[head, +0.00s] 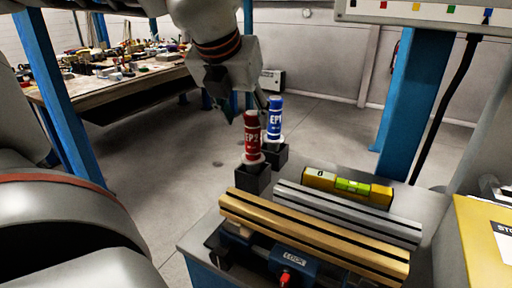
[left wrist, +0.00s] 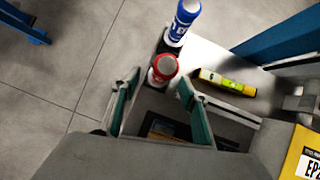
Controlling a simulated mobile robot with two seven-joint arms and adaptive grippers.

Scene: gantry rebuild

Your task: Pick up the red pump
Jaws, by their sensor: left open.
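The red pump (head: 252,135) stands upright in a dark square holder on the bench corner. It also shows in the left wrist view (left wrist: 165,67), ahead of and between my fingers. My left gripper (head: 240,108) is open and empty, just above and behind the red pump in the head view. Its two greenish fingers (left wrist: 155,92) are spread wide in the left wrist view. I cannot tell whether a finger touches the pump. A blue pump (head: 274,118) stands upright in its own holder right behind the red one. My right gripper is in neither view.
A yellow box (head: 480,240) stands at the right. A blue post (head: 415,100) rises behind the bench. A cluttered table (head: 110,80) stands far left.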

